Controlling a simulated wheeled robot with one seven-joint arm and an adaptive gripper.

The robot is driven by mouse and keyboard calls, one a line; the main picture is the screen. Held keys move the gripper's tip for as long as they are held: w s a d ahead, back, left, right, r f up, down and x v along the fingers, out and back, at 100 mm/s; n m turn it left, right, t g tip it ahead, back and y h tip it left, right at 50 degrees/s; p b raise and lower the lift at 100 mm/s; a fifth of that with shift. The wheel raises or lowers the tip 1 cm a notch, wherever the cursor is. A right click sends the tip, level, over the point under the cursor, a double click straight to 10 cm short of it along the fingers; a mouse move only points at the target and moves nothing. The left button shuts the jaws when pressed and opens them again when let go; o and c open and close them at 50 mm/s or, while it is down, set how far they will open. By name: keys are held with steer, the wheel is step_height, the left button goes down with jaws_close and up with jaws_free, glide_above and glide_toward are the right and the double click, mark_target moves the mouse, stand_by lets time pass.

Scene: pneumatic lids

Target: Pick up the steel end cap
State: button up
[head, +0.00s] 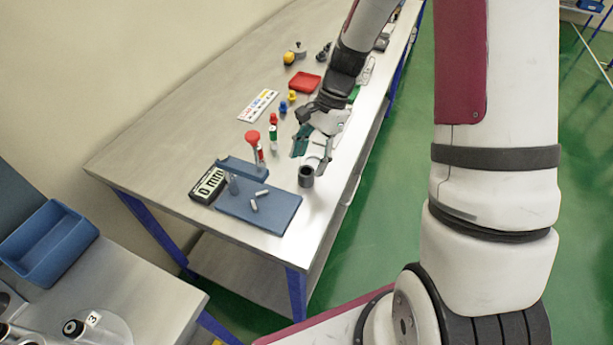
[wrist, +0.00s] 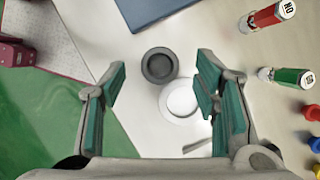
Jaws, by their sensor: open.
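A pale, round flanged piece, which looks like the steel end cap (wrist: 182,100), lies on the bench between my fingers in the wrist view, nearer the right finger. In the head view it is small and partly hidden by my gripper. A dark grey hollow cylinder (wrist: 160,65) stands right beside it; it also shows in the head view (head: 306,177). My gripper (head: 312,150) is open and empty, over the bench just behind the dark cylinder. In the wrist view the green-padded fingers (wrist: 162,85) are spread on either side of both pieces.
A blue mat (head: 278,213) with small steel pins lies in front, with a "0 mm" display (head: 208,183) beside it. A red tray (head: 305,82) is farther back. The bench edge is close.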

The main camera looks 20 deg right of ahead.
mark_target(306, 172)
steer(key=shift+p+x, duration=0.4)
steer(key=shift+x, duration=1.95)
steer(key=shift+w+d, duration=0.1)
steer(key=shift+d, duration=0.1)
jaws_close()
